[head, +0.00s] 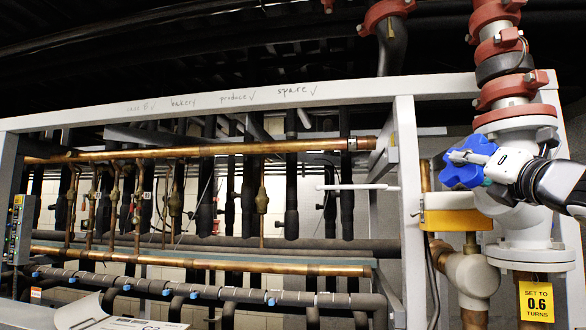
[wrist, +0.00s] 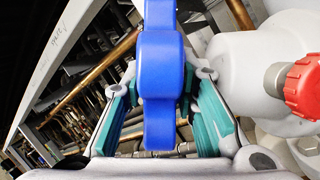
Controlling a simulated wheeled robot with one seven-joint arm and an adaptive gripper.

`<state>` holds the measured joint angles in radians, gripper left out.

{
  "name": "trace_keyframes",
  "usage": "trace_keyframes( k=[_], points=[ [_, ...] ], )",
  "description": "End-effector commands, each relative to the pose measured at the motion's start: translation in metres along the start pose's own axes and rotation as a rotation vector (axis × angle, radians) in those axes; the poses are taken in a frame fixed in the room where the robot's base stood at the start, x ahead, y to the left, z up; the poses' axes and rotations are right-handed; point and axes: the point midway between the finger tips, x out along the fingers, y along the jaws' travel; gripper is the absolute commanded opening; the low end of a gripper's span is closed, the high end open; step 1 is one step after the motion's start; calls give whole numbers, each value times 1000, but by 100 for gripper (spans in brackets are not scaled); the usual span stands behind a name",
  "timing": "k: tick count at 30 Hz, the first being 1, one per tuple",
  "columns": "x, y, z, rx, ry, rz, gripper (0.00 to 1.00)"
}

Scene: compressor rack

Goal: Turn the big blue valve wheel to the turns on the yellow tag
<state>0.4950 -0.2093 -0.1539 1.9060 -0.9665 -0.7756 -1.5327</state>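The big blue valve wheel (head: 458,172) is on the white vertical pipe at the right in the head view. My gripper (head: 474,158) is at the wheel, partly covering it. In the wrist view the blue wheel (wrist: 161,75) stands between the two teal-padded fingers of my gripper (wrist: 163,88). Gaps show between the wheel and both pads, so the fingers are open around it. The yellow tag (head: 536,301) low on the right reads "SET TO 0.6 TURNS". The wheel's hub is hidden in the head view.
A red knob (wrist: 304,86) on a grey stem sits close to the right of my gripper in the wrist view. A yellow-orange block (head: 462,219) is below the wheel. The white rack frame (head: 408,180) with copper pipes (head: 200,150) stands to the left.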

Motion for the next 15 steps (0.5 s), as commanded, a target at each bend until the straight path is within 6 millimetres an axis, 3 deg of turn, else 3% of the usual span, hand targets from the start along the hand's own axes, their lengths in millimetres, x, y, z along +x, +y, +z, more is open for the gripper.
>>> trace_keyframes(
  k=[12, 15],
  points=[
    [9, 0, 0, 0, -1, 1, 27],
    [9, 0, 0, 0, -1, 0, 6]
  ],
)
